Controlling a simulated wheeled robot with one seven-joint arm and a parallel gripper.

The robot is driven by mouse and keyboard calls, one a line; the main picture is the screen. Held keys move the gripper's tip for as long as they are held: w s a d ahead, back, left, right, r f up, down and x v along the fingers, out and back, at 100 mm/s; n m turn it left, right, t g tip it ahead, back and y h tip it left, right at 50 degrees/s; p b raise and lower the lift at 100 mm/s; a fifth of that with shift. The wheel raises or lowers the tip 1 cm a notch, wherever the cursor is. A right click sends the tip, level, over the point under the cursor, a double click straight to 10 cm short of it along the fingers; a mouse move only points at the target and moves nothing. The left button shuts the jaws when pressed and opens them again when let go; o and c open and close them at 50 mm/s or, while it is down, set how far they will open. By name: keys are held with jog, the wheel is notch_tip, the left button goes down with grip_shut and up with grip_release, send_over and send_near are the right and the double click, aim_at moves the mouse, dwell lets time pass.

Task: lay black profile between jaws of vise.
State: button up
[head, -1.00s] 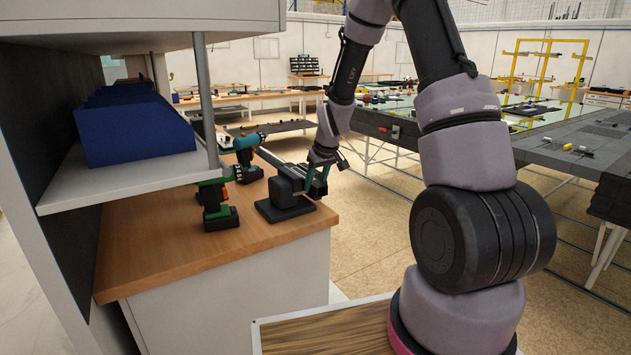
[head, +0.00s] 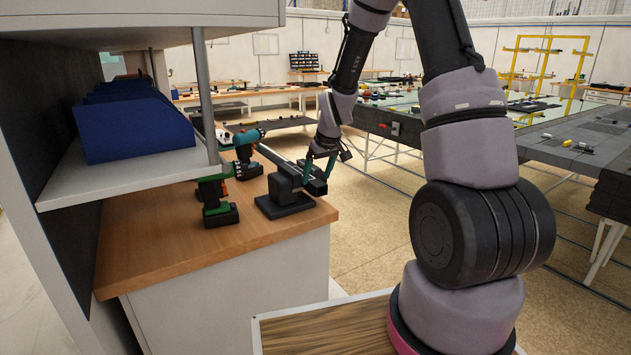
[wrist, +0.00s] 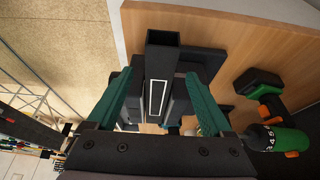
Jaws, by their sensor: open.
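The black profile (wrist: 161,62) is a hollow square tube, its open end toward the top of the wrist view. In the head view its dark near end (head: 317,188) sticks out at the right of the black vise (head: 284,181). The vise stands on the wooden bench top; in the wrist view its dark body (wrist: 205,62) shows on both sides of the profile. The profile appears to lie between the jaws, but black on black hides the exact contact. My gripper (head: 319,175) is open, its green fingers (wrist: 156,88) spread on either side of the profile with gaps.
A green drill (head: 216,200) and a teal drill (head: 247,152) stand on the bench (head: 170,240) left of the vise. A shelf with blue bins (head: 135,130) overhangs the bench's left side. The bench's front is clear.

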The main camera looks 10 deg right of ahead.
jog(key=v, duration=0.8)
